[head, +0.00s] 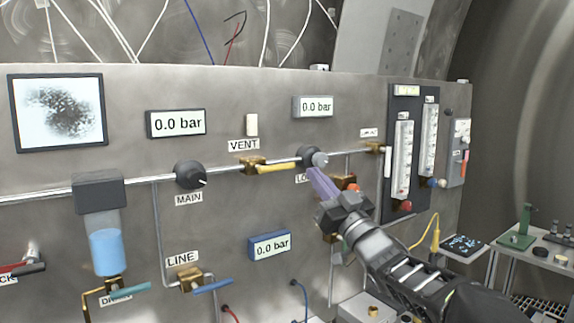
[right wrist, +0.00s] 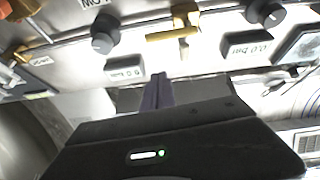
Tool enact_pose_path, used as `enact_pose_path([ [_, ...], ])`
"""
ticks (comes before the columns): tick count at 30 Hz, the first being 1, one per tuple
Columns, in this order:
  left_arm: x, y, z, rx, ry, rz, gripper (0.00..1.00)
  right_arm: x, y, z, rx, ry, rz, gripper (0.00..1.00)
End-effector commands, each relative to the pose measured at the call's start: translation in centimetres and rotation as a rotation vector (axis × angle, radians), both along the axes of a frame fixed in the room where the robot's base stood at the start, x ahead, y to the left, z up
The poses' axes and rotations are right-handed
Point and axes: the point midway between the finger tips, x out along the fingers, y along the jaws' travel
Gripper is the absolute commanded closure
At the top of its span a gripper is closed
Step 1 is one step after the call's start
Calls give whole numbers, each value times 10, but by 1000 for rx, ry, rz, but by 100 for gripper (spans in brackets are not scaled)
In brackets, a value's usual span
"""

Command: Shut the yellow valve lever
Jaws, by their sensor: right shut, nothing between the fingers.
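The yellow valve lever (head: 278,168) sits on a brass valve body (head: 252,165) in the pipe, below the VENT label. It points right, lying about in line with the pipe. The right wrist view, which is turned over, shows the yellow lever (right wrist: 172,36) beyond and a little to the right of the fingertips. My right gripper (head: 320,183) has purple fingers, shut and empty, just below the dark knob and right of the lever's free end. Its fingers (right wrist: 157,90) look apart from the lever. My left gripper is not in view.
A dark knob (head: 312,158) sits right of the lever, and the MAIN knob (head: 190,175) left of it. A blue LINE lever (head: 212,286) is lower down. Gauges (head: 316,106) and flow tubes (head: 402,160) are on the panel.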

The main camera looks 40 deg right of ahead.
Motion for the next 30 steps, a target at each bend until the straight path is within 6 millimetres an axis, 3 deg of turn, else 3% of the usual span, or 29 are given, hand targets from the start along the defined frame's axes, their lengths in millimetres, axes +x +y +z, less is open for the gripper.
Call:
enact_pose_path([
  [3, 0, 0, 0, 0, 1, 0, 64, -1, 9, 3, 13, -19, 52, 100],
  [19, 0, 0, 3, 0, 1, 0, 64, 3, 9, 6, 36, -23, 64, 100],
  [23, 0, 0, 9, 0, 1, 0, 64, 13, 9, 14, 35, -23, 65, 100],
  [30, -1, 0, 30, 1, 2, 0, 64, 49, 8, 36, 37, -22, 65, 100],
])
